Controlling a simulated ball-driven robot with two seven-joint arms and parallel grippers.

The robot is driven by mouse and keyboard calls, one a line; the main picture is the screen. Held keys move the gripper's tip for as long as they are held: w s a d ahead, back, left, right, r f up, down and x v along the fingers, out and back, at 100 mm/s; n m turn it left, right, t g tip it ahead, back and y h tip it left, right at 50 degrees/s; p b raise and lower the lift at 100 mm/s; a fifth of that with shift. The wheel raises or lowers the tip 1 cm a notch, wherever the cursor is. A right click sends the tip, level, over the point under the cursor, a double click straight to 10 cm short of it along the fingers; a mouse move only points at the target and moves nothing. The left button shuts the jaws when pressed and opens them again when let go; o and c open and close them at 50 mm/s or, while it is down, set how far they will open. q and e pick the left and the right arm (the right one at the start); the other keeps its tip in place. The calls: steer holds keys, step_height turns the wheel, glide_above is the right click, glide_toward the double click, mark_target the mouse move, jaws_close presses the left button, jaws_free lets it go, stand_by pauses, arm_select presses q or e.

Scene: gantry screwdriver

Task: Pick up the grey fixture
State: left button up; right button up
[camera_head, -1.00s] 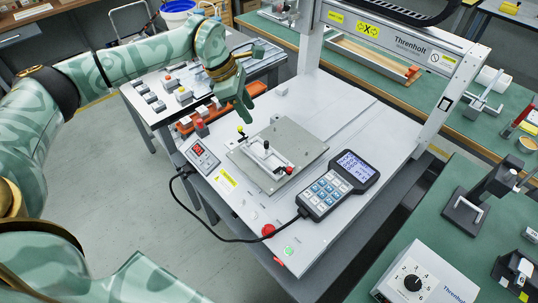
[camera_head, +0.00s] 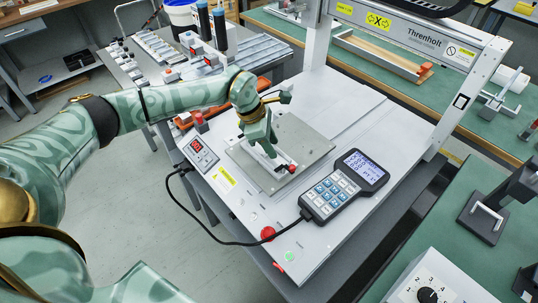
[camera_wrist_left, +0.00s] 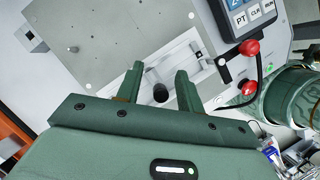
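The light grey fixture (camera_head: 282,167) sits on a flat grey plate (camera_head: 313,146), mostly hidden behind my left gripper in the head view. Its red-tipped end shows just right of the fingers. In the left wrist view the fixture (camera_wrist_left: 203,75) lies beyond the fingertips, with a dark round knob (camera_wrist_left: 160,93) between the two fingers. My left gripper (camera_head: 268,150) points down over the fixture. Its fingers stand apart in the left wrist view (camera_wrist_left: 160,86), and I see no grip on the fixture. Whether they touch it cannot be told. My right gripper is not in view.
A keypad pendant (camera_head: 343,187) lies right of the plate, its black cable looping across the front. A red button (camera_head: 268,233) is near the front edge. The gantry post (camera_head: 463,95) rises at right.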

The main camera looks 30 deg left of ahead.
arm_select(q)
jaws_close()
steer(key=shift+r, duration=0.1)
steer(key=shift+r, duration=0.1)
